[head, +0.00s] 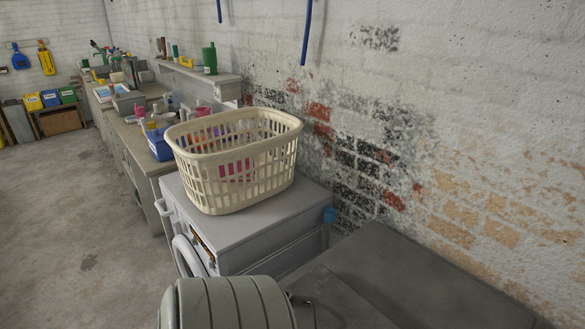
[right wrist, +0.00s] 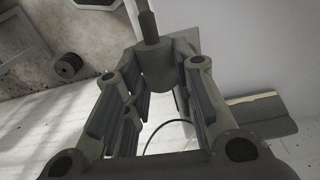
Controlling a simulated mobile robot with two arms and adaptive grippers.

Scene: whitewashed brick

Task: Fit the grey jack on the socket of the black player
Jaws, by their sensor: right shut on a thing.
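The grey jack (right wrist: 157,65) is between the fingers of my right gripper (right wrist: 160,80) in the right wrist view. It has a thick round body and a thin pin that points to the top of the picture. The fingers are shut on its body from both sides. A thin dark cable (right wrist: 163,124) curves below it, between the fingers. My left gripper does not show.
In the head view a dark grey top (head: 415,285) lies at lower right, bare where visible, against the brick wall. A cream laundry basket (head: 240,185) stands on a white washing machine (head: 255,235). A cluttered bench (head: 128,135) runs beyond it. The floor (head: 60,220) at left is clear.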

